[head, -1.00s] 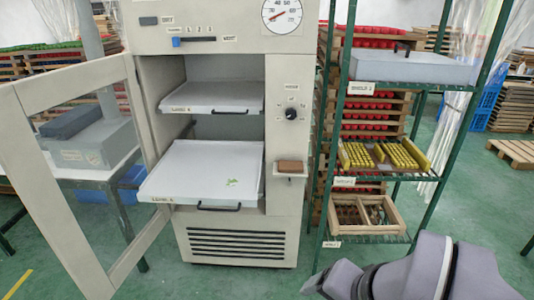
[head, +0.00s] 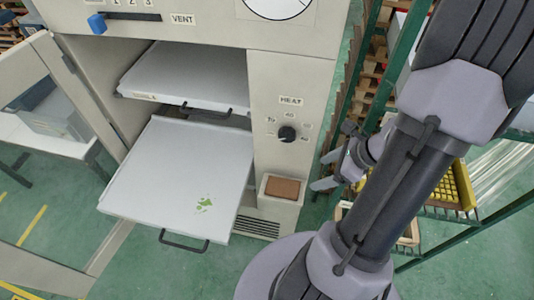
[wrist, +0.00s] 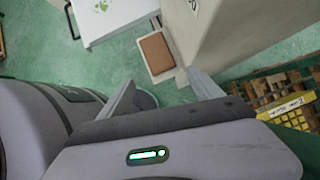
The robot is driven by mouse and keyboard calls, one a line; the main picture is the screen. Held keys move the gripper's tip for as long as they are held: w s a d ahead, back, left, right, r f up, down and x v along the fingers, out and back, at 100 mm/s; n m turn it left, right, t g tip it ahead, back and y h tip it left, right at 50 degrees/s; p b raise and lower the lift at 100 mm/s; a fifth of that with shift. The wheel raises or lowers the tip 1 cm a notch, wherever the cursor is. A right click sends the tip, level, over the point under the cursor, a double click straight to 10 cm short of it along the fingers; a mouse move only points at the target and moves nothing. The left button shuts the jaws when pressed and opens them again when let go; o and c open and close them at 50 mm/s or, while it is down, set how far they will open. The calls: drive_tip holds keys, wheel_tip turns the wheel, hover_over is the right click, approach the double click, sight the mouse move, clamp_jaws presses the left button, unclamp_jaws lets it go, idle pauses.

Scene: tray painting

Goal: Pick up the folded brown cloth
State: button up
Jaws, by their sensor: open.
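The folded brown cloth (head: 283,188) lies flat in a small white holder (head: 268,192) on the front of the cabinet, below the HEAT dial. In the wrist view the cloth (wrist: 155,53) shows at the top middle, beyond my fingertips. My gripper (head: 322,172) is open and empty, to the right of the cloth and apart from it. In the wrist view its two fingers (wrist: 160,85) are spread, with the cloth ahead of the gap between them.
The cabinet's lower tray (head: 165,190), with a green smear, is pulled out left of the holder. The cabinet door (head: 50,150) stands open at left. A green shelf rack with a yellow crate (head: 452,190) is at the right. The HEAT dial (head: 287,134) sits above the holder.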

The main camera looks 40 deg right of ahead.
drive_tip(key=b, duration=0.3)
approach(283, 187)
drive_tip(key=b+x, duration=0.5)
drive_tip(key=x, duration=0.3)
drive_tip(key=shift+w+f, duration=0.2)
drive_tip(key=shift+f, duration=0.15)
drive_tip(key=shift+r, duration=0.1)
drive_tip(key=shift+c, duration=0.2)
drive_tip(key=c, duration=0.9)
